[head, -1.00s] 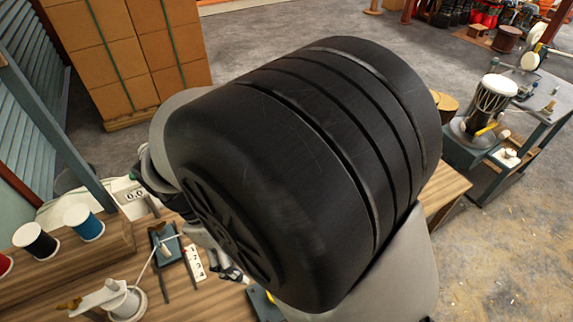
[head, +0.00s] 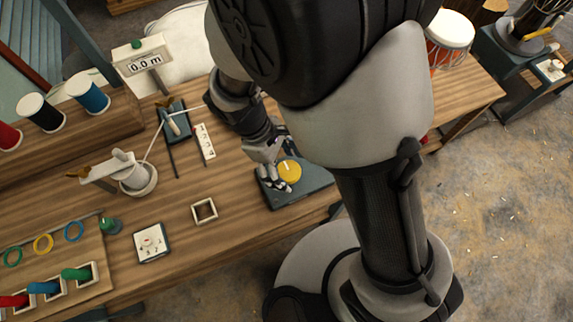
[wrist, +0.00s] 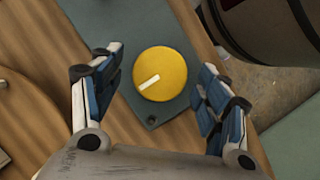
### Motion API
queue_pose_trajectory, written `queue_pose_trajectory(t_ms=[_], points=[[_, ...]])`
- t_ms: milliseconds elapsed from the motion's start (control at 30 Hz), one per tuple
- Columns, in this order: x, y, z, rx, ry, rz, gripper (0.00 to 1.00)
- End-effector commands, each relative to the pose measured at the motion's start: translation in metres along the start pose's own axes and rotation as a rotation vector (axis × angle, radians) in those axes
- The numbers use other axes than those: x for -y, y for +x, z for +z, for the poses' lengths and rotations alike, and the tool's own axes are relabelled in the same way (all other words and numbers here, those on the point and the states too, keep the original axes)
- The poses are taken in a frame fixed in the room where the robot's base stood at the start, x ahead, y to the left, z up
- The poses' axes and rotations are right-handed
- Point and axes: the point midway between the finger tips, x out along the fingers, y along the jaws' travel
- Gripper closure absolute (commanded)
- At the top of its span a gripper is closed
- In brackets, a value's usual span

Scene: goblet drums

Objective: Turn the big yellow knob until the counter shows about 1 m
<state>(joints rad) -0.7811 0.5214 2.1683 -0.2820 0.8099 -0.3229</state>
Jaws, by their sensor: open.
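The big yellow knob (head: 290,171) sits on a dark teal plate (head: 312,190) near the bench's right end. In the wrist view the knob (wrist: 160,74) is round with a white mark on its face pointing to the lower left. My gripper (head: 276,180) is open at the knob in the head view. In the wrist view its two blue-padded fingers (wrist: 156,82) stand on either side of the knob, with gaps between; I see no contact. The counter (head: 144,64) at the back of the bench reads 0.0 m.
A white numbered strip (head: 204,142), a small lever block (head: 173,120) and a grey winder (head: 134,174) stand left of the knob. Spools, including a blue one (head: 88,93), stand at the far left. A white dial box (head: 151,243) and an empty square frame (head: 204,211) lie in front. A drum (head: 449,38) is at the back right.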

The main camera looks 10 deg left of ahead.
Motion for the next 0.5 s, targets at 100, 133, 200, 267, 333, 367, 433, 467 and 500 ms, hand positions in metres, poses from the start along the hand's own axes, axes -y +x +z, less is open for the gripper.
queue_pose_trajectory(t_ms=[100,133,200,267,333,367,433,467,500], points=[[0.0001,0.0037,0.0002,0.001,0.0,0.0,0.31],[0.0001,0.0038,0.0002,0.001,0.0,0.0,0.31],[0.0001,0.0036,0.0003,0.0,0.0,0.0,0.31],[0.0001,0.0034,0.0003,0.001,0.0,0.0,0.31],[0.0002,0.0034,0.0003,0.001,0.0,0.0,0.32],[0.0002,0.0033,0.0003,0.001,0.0,0.0,0.34],[0.0002,0.0033,0.0003,0.001,0.0,0.0,0.38],[0.0002,0.0033,0.0003,0.001,0.0,0.0,0.4],[0.0002,0.0033,0.0003,0.001,0.0,0.0,0.43]])
